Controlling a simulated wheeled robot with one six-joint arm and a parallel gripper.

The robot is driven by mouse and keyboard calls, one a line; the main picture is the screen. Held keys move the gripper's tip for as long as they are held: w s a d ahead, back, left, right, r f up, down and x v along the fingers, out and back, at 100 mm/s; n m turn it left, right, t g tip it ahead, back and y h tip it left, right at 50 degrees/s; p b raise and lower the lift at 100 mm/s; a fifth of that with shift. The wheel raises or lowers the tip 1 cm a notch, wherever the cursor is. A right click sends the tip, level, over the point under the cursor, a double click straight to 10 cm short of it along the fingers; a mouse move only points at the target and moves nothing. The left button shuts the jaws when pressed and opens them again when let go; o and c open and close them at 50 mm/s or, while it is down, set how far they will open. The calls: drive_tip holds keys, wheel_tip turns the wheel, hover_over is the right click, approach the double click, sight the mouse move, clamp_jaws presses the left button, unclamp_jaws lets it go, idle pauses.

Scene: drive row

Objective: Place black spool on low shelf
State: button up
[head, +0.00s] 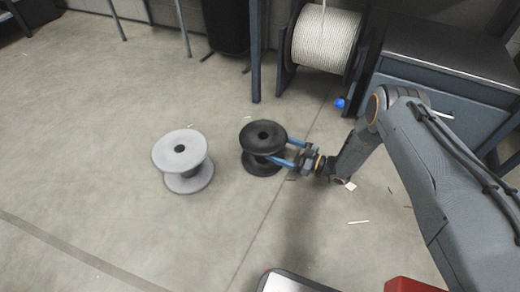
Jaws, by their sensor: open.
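The black spool (264,137) stands upright on the concrete floor near the middle of the head view. My gripper (279,150) reaches in from the right, low beside it. Its two blue fingers are apart and point at the spool's narrow waist, between the flanges. The upper flange partly hides the fingertips, so I cannot tell whether they touch the spool. I cannot clearly make out which surface is the low shelf.
A light grey spool (181,157) stands on the floor just left of the black one. A large rope reel (325,40) and a dark bench (450,50) stand at the back right. A blue ball (340,103) is near the reel. The left floor is clear.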

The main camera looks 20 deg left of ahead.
sight(263, 142)
drive_tip(key=shift+w+a+r+b, duration=0.15)
drive_tip(key=shift+a+b, duration=0.65)
drive_tip(key=shift+a, duration=0.95)
drive_tip(key=shift+w+a+b, duration=0.1)
drive_tip(key=shift+a+b, duration=0.65)
drive_tip(key=shift+a, duration=1)
drive_tip(key=c, duration=1.6)
